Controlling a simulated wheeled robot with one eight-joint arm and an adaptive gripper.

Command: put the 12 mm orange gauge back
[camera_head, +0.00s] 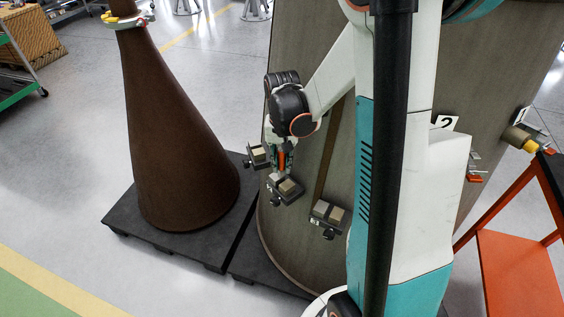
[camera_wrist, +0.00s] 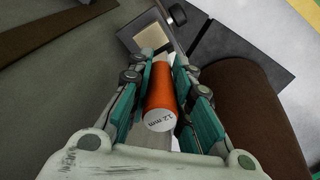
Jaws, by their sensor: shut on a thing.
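The 12 mm orange gauge (camera_wrist: 161,92) is a smooth cylinder with a white end face reading "12 mm", turned toward the wrist camera. My gripper (camera_wrist: 164,60) is shut on it, with a teal-padded finger on each side. In the head view the gauge (camera_head: 282,160) is a small orange strip between the fingers of my gripper (camera_head: 283,166). It is just above a dark holder with a tan block (camera_head: 286,186) on the big drum's side. The gauge's far end is hidden in the wrist view, so I cannot tell whether it touches the holder.
Two similar holders, one at left (camera_head: 258,154) and one at lower right (camera_head: 328,213), are on the grey-brown drum (camera_head: 300,240). A brown cone (camera_head: 175,150) stands on a dark pallet (camera_head: 125,215) at left. An orange stand (camera_head: 515,270) is at right.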

